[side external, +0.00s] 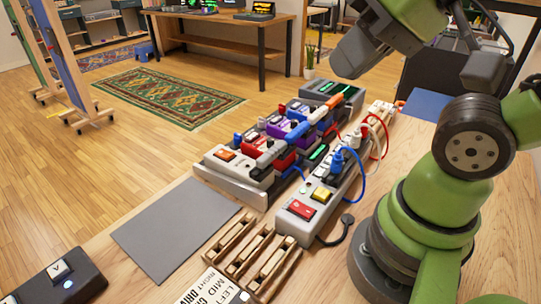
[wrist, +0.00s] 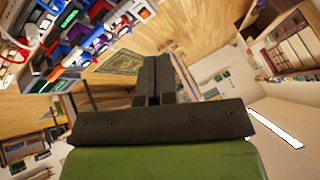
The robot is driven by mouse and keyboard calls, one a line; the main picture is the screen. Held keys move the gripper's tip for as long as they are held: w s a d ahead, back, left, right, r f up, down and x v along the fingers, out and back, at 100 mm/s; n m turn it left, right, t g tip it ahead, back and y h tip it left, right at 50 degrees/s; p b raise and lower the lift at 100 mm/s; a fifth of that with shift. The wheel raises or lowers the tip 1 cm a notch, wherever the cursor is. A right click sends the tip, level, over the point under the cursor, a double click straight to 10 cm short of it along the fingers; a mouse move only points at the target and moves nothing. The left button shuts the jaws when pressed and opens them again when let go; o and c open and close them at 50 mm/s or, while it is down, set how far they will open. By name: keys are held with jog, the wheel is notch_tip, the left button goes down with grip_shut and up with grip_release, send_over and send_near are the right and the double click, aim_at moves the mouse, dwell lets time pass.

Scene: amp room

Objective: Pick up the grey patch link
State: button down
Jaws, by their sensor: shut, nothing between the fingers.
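Several coloured links and pedals crowd the pedalboard (side external: 225,180) in the middle of the table. A light grey piece (side external: 269,155) among the red and purple ones may be the grey patch link; I cannot be sure at this size. In the wrist view the pedalboard pieces (wrist: 85,35) show at the upper left, and I cannot single out the grey link there. My gripper (wrist: 158,75) is shut and empty, its two dark fingers together. It is away from the pedalboard. In the side external view my arm is raised at the upper right; the fingertips are not clearly visible.
A power strip (side external: 297,211) with blue and red cables stands right of the pedalboard. A slotted wooden rack (side external: 250,255) and a printed label card (side external: 213,289) lie in front. A bare grey mat (side external: 175,230) lies left. A dark footswitch box (side external: 58,280) sits front left.

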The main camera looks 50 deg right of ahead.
jog(key=c, duration=0.9)
grip_release()
jog(key=m+g+h, duration=0.2)
jog(key=m+g, duration=0.5)
jog(key=m, duration=0.7)
send_over(274, 149)
notch_tip(274, 149, down, 17)
jog(key=shift+s+f, duration=0.1)
jog(key=shift+f, duration=3.05)
